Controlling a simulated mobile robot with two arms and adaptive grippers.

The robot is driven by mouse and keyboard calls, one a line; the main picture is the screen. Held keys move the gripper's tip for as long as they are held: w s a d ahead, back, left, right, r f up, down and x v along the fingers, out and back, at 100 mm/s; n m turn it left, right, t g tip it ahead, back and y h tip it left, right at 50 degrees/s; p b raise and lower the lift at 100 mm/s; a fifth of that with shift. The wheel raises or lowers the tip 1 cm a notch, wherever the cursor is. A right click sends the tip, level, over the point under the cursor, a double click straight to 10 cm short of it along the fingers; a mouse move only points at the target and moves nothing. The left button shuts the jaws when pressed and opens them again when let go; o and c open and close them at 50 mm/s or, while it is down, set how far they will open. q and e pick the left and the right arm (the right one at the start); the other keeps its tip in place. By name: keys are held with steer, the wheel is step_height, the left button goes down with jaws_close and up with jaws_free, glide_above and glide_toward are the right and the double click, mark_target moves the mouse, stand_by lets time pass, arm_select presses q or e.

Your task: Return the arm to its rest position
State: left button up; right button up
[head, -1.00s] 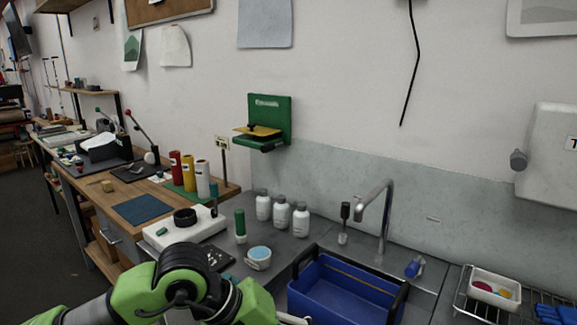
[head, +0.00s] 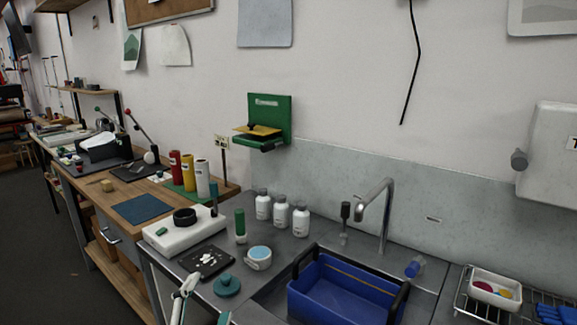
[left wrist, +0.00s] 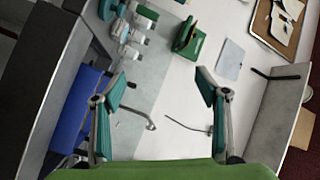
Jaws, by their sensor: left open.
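My left gripper (head: 206,300) shows only in part at the bottom edge of the head view, in front of the counter. In the left wrist view my left gripper (left wrist: 160,82) has its two teal-padded fingers spread wide with nothing between them. The rest of my left arm is out of the head view. My right gripper is in neither view.
A teal lid (head: 227,285) lies on the counter near my gripper, by a black tray (head: 222,257) with white pieces. A blue basin (head: 340,292), white bottles (head: 282,217) and a faucet (head: 374,205) stand to the right. A wooden bench (head: 118,192) is at left.

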arm_select(q)
steer(key=s+a+f+n+g+y, duration=0.1)
steer(key=s+a+f+n+g, duration=0.15)
steer(key=f, duration=0.35)
steer(key=s+a+f+n+g, duration=0.1)
steer(key=s+f+n+g, duration=0.15)
steer(key=f, duration=0.35)
steer(key=s+a+f+n+g, duration=0.1)
steer(key=s+f+n+g, duration=0.25)
steer(key=s+f, duration=0.5)
steer(key=s+a+f+n+g, duration=0.15)
steer(key=s+f+g, duration=0.4)
steer(key=s, duration=0.65)
step_height(320, 180, down, 27)
steer(key=s+d+g, duration=0.1)
steer(key=s, duration=0.1)
steer(key=s+a+f+g, duration=0.1)
steer(key=s+a+f, duration=0.2)
steer(key=s+f, duration=1.3)
steer(key=shift+s+f+g, duration=0.2)
steer(key=shift+s+g, duration=0.1)
steer(key=shift+s, duration=0.4)
